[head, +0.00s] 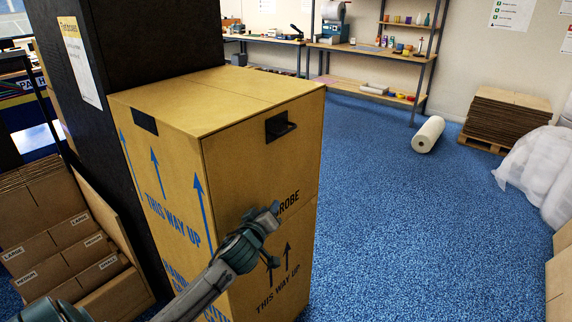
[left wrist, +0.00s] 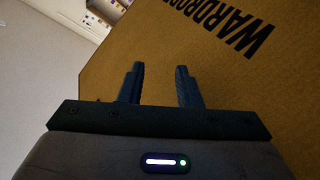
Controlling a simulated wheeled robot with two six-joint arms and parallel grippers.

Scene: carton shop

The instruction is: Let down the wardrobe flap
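The wardrobe carton (head: 165,190) is a tall brown box with blue arrows and "THIS WAY UP" on its side. Its front flap (head: 245,165) stands upright and closed, with a dark handle (head: 281,127) near the top edge. My left gripper (head: 275,234) is in front of the flap, below the handle, beside the printed word ending in "ROBE". In the left wrist view my left gripper (left wrist: 158,85) has its two fingers apart with nothing between them, and the carton face (left wrist: 225,75) fills the view behind. Whether it touches the face I cannot tell. My right gripper is not in view.
A black pillar (head: 130,45) stands behind the carton. Flat cartons (head: 65,250) stand in a rack at left. A white roll (head: 428,134), a pallet of cardboard (head: 505,115) and white bags (head: 540,170) are at right. Blue floor (head: 400,230) right of the carton is clear.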

